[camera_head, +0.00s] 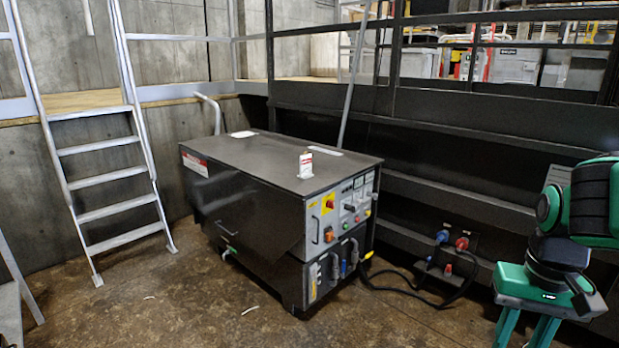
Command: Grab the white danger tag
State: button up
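A small white tag (305,166) with a red mark stands upright on the dark top of the compactor cabinet, near its front right edge above the control panel. Its print is too small to read. My gripper (527,332) is at the lower right, with two green fingers pointing down and a clear gap between them. The fingertips are cut off by the bottom edge of the picture. No object shows between the visible parts of the fingers. My gripper is well to the right of the tag and apart from it.
The cabinet (245,205) has a grey control panel (345,207) with a red-and-yellow switch. Cables (415,290) run across the floor to wall sockets. Black railings (400,120) stand behind. A metal ladder (110,180) stands left. The brown floor before the cabinet is mostly clear.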

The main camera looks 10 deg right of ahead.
aim_at(306, 161)
jog(key=u, duration=1.35)
jog(key=i, duration=1.85)
jog(key=z, duration=1.95)
